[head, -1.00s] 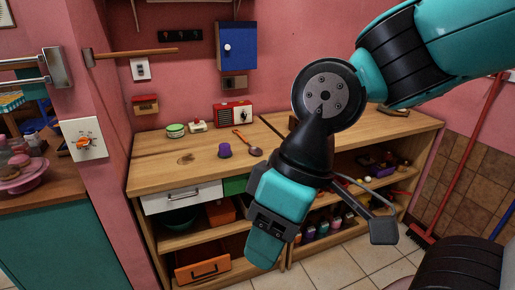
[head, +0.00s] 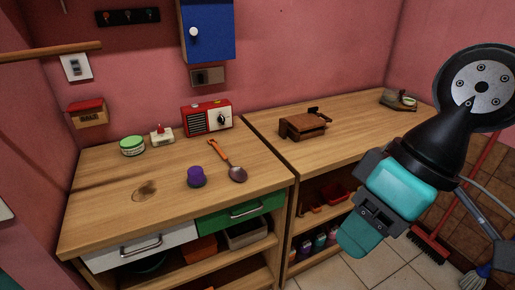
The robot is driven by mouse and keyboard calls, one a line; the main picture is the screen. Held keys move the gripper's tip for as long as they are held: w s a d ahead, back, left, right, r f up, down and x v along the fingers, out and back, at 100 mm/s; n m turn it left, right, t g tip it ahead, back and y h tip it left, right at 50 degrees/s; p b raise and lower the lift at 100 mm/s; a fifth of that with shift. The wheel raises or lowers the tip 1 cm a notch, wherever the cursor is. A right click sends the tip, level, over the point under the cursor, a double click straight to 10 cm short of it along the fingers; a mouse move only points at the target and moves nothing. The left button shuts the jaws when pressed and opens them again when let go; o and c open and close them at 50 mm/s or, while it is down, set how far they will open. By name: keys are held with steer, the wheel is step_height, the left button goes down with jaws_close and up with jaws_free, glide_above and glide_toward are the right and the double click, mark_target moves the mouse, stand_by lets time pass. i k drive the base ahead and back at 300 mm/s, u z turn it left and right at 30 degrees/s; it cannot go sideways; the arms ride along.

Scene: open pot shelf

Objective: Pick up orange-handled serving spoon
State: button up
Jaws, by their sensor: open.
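The orange-handled serving spoon (head: 225,158) lies on the left wooden counter, its handle towards the red radio and its dark bowl towards the front right. My gripper (head: 364,234) is at the right in front of the shelf unit, well apart from the spoon and nearer to me. It points down and left. Its jaws are open, with nothing seen between them; the fingertips are only partly visible.
A purple cup-like item (head: 196,177) stands just left of the spoon's bowl. The red radio (head: 207,118) stands behind the handle. A green-lidded jar (head: 132,146) is farther left. A brown wooden item (head: 303,124) sits on the right counter (head: 350,117). The left counter's front is mostly clear.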

mark_target(237, 173)
steer(key=u, duration=0.1)
steer(key=i, duration=1.1)
steer(key=u, duration=0.6)
